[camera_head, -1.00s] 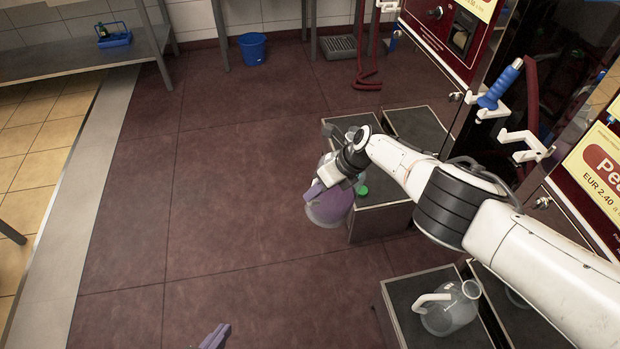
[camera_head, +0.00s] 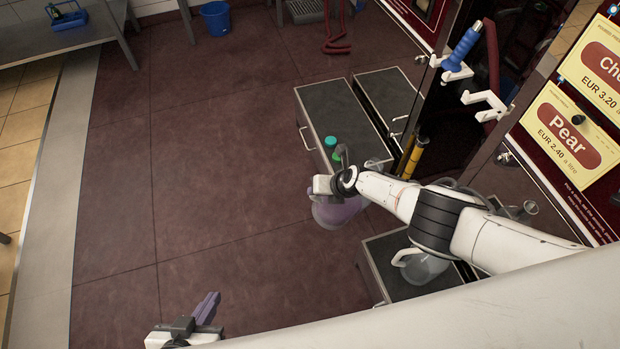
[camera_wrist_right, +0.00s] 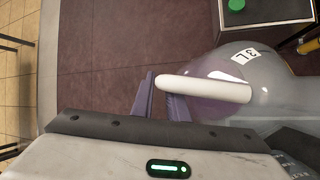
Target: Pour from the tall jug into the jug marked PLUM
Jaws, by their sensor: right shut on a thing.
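My right gripper (camera_head: 322,186) is shut on the white handle (camera_wrist_right: 203,89) of a clear, rounded jug with a purple tint (camera_head: 338,211). The held jug is off the floor, in front of the dark cabinets. In the right wrist view the same jug (camera_wrist_right: 262,80) bears a "3 L" label, and the gripper's purple fingers are at its handle. A second clear jug with a white handle (camera_head: 426,268) stands on a low dark-topped unit, partly behind my right arm. No PLUM mark is readable. My left gripper (camera_head: 207,308) is at the bottom, apart from both jugs; its finger gap is unclear.
A low cabinet (camera_head: 335,100) stands behind the held jug, with a green cap (camera_head: 330,142) near its front. A blue-handled nozzle (camera_head: 463,46) hangs on the dispenser beside the Pear sign (camera_head: 572,128). A blue bucket (camera_head: 215,17) stands far back. The left floor is clear.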

